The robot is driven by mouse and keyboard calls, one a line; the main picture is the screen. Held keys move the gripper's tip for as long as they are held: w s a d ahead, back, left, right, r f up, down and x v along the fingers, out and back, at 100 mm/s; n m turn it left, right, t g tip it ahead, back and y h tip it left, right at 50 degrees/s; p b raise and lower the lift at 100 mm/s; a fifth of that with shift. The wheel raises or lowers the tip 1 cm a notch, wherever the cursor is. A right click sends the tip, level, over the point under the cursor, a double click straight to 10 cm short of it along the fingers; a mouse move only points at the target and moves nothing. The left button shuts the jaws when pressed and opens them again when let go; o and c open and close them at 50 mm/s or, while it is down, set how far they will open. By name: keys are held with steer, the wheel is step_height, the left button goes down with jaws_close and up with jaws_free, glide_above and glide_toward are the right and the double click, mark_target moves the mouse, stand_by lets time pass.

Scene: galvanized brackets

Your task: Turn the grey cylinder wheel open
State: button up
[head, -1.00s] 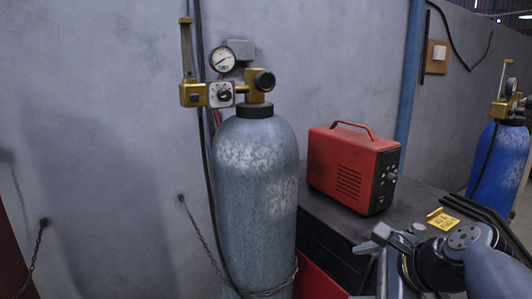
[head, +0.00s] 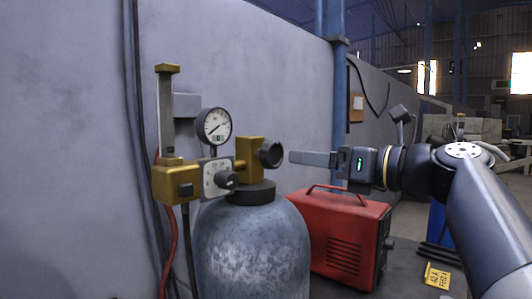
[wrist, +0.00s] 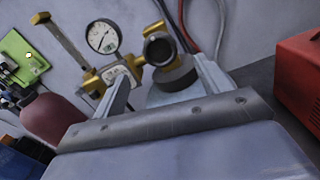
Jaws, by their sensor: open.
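The grey cylinder (head: 252,245) stands upright against the wall, with a brass valve on its neck. Its dark round wheel (head: 271,154) faces right, toward my gripper (head: 293,158). My gripper points left at the wheel's height, with a small gap between fingertips and wheel in the head view. In the wrist view, my gripper's (wrist: 162,68) two fingers are spread apart and empty. The wheel (wrist: 158,49) appears just beyond and between the fingertips, and the grey cylinder's top (wrist: 172,92) shows below it, partly hidden by my gripper.
A round gauge (head: 215,126) and brass regulator (head: 180,182) sit left of the valve. A red machine (head: 345,235) stands right of the cylinder, below my arm. A yellow tag (head: 437,276) lies at the lower right. A dark red cylinder (wrist: 52,116) shows in the wrist view.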

mark_target(277, 155)
steer(key=p+x, duration=0.2)
steer(key=x, duration=0.8)
steer(key=c, duration=1)
steer(key=shift+o, duration=0.2)
